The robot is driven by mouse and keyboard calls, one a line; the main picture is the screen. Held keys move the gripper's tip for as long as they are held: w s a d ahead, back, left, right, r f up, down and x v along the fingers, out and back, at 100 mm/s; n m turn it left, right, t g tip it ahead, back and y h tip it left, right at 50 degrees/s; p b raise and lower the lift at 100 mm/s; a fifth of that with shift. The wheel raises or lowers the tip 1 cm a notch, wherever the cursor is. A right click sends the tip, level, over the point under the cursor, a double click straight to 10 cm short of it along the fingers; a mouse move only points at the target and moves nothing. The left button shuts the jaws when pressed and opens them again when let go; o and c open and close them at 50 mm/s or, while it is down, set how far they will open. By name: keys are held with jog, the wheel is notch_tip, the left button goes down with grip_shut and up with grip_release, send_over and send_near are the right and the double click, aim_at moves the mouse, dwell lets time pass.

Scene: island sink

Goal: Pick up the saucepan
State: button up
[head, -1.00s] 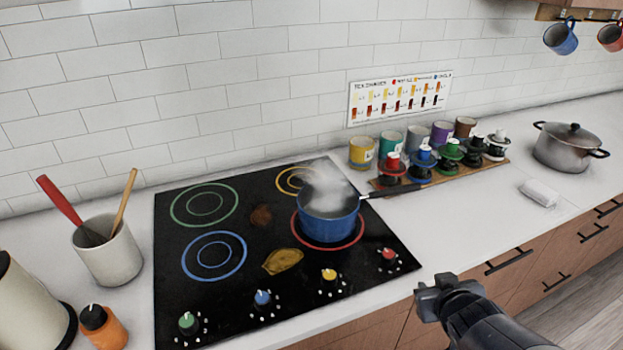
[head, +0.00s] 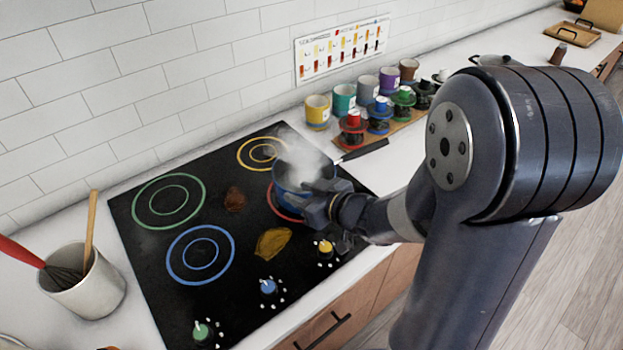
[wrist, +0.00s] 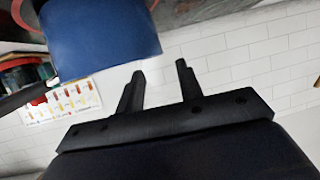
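The blue saucepan (head: 292,178) stands on the red-ringed burner of the black cooktop (head: 150,235), with steam rising from it. Its dark handle (head: 362,150) points to the right and back. My gripper (head: 322,197) is at the near right side of the saucepan and hides part of it in the head view. In the wrist view the saucepan (wrist: 100,38) is at the upper left, and my gripper (wrist: 158,82) has its two fingers apart with nothing between them. Whether a finger touches the saucepan, I cannot tell.
A row of coloured mugs (head: 343,100) and a rack of coloured-topped jars (head: 380,118) stand behind the handle. A utensil crock (head: 88,285) is at the left. Dark and yellow spills lie on the cooktop. Knobs line its front edge.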

aim_at(286, 189)
jog(key=shift+f+x, duration=0.15)
jog(key=shift+x, duration=1.25)
jog(key=shift+f+x, duration=0.1)
jog(key=shift+x, duration=1.3)
jog(key=shift+s+d, duration=0.1)
jog(key=shift+c, duration=0.4)
grip_shut()
